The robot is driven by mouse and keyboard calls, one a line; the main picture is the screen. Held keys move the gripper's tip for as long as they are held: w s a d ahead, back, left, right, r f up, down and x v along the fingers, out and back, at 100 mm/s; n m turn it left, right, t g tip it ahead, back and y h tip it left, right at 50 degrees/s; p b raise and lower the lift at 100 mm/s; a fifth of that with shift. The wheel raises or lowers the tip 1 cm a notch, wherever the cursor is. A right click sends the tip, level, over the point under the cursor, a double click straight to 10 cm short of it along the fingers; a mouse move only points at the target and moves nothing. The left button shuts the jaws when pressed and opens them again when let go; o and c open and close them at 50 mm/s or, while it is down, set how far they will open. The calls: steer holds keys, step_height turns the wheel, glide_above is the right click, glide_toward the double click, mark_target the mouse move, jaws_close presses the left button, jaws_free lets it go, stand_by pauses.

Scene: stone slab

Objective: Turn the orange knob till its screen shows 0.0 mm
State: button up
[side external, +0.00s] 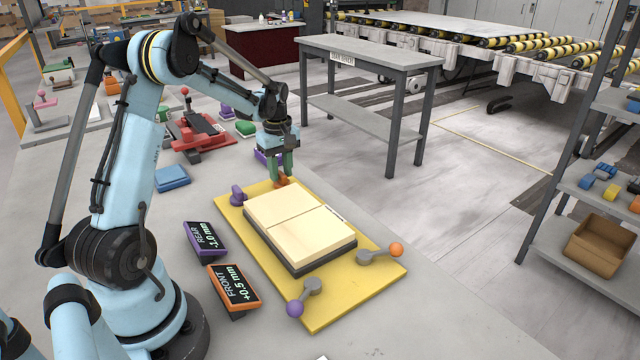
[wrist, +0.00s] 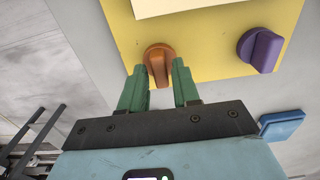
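The orange knob (wrist: 159,62) sits on the yellow plate (wrist: 210,63), with its raised grip between the green fingertips of my gripper (wrist: 159,80). A small gap shows on the right side; I cannot tell whether the left finger touches it. In the side external view my gripper (side external: 282,172) is down over the orange knob (side external: 281,183) at the plate's far edge, partly hiding it. The orange-framed screen (side external: 235,287) reads FRONT +0.5 mm. The purple-framed screen (side external: 205,240) reads REAR and what looks like 1.0 mm; its sign is unclear.
A purple knob (side external: 238,195) is on the plate's left corner. A pale two-part block (side external: 300,222) lies on a dark base in the middle. Two grey levers, with an orange ball (side external: 396,250) and a purple ball (side external: 295,309), stand at the near edges. A blue block (side external: 172,178) lies left.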

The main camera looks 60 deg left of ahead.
jaws_close()
steer(key=shift+m, duration=0.3)
steer(key=m, duration=0.9)
stand_by(0.5)
steer(key=shift+o, duration=1.5)
jaws_free()
steer(key=shift+r, duration=0.1)
